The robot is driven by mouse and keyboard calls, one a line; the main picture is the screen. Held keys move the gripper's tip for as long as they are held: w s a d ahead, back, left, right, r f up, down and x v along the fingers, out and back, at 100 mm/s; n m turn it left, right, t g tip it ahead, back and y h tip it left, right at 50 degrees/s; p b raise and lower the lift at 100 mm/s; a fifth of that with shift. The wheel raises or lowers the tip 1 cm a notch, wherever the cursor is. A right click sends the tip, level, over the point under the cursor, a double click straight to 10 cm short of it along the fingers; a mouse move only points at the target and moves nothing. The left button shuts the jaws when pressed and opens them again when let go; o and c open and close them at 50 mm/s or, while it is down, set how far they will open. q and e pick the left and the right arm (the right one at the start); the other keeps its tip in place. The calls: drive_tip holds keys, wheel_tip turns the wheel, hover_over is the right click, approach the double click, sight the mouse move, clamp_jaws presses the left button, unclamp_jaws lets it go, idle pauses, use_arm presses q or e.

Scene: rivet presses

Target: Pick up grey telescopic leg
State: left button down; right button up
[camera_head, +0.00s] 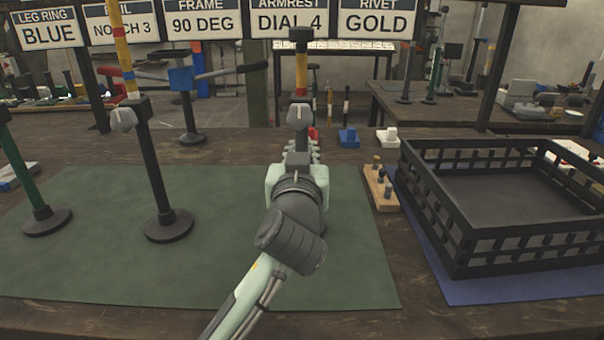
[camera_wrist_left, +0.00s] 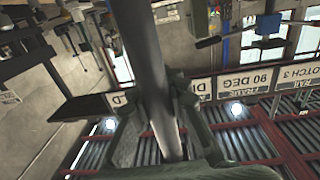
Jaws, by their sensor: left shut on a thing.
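My left gripper (camera_head: 297,160) is shut on a grey telescopic leg, seen from behind over the mat. The leg's upper part, with yellow and red bands (camera_head: 301,75) and a light grey knob, rises above the gripper. Its lower part is mostly hidden by my wrist, so I cannot tell whether its foot touches the mat. In the left wrist view the grey shaft (camera_wrist_left: 145,60) runs between the two fingers (camera_wrist_left: 168,125). Another dark leg (camera_head: 153,165) with a grey knob stands upright to the left on a round foot. My right gripper is not in view.
A green leg (camera_head: 24,170) stands at the far left of the green mat (camera_head: 100,265). A black slatted crate (camera_head: 500,255) stands on a blue mat at right. A wooden block with small pegs (camera_head: 381,188) lies between. Several signs (camera_head: 290,22) hang above.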

sight(303, 99)
use_arm(q)
wheel_tip(303, 99, up, 9)
drive_tip(key=shift+f, duration=4.4)
